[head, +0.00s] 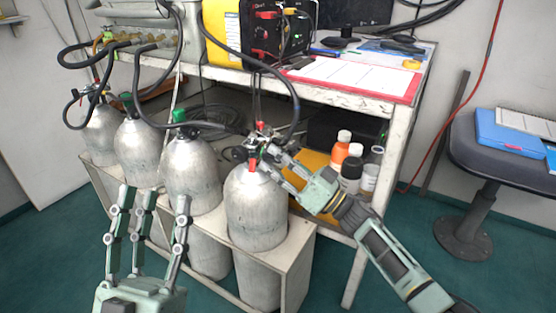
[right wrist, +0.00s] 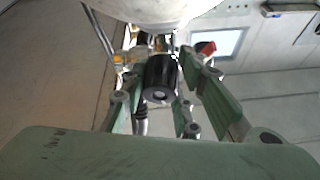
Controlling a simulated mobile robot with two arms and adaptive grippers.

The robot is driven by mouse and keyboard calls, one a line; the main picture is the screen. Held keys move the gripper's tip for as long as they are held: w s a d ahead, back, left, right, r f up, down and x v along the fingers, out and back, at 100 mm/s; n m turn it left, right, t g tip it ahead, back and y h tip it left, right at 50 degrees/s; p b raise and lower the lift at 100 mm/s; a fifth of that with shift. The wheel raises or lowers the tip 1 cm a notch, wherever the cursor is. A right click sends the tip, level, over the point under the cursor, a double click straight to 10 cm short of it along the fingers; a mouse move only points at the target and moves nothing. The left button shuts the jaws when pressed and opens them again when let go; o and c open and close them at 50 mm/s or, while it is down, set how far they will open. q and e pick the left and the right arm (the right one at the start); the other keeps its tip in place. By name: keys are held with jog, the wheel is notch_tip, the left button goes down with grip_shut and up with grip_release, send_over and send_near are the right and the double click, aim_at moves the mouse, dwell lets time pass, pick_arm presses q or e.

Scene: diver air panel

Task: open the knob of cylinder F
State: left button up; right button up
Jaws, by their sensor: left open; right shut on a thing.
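Several grey cylinders stand in a row in the head view; no letter is readable on them, so I cannot tell which is F. My right gripper (head: 272,160) is at the valve on top of the rightmost cylinder (head: 257,208). In the right wrist view its fingers (right wrist: 162,85) are closed around a black round knob (right wrist: 160,78). The knob is mostly hidden by the fingers in the head view. A red part (right wrist: 206,48) shows beside it. My left gripper (head: 150,203) is open and empty, in front of the cylinders at the left.
A wooden rack (head: 300,262) holds the cylinders. Black hoses (head: 293,98) run from the valves to the bench (head: 402,118). Bottles (head: 341,150) stand right of the valve, behind my right gripper. A stool (head: 510,160) stands at the right.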

jog(key=shift+w+d+r, duration=0.1)
jog(key=shift+w+d, duration=0.15)
jog(key=shift+d, duration=0.1)
jog(key=o, duration=1)
jog(key=shift+o, duration=0.2)
jog(key=shift+s, duration=0.1)
jog(key=shift+s+d+f, duration=0.15)
jog(key=shift+f, duration=0.15)
jog(key=v, duration=1.1)
jog(key=shift+d, duration=0.15)
jog(key=shift+s, duration=0.1)
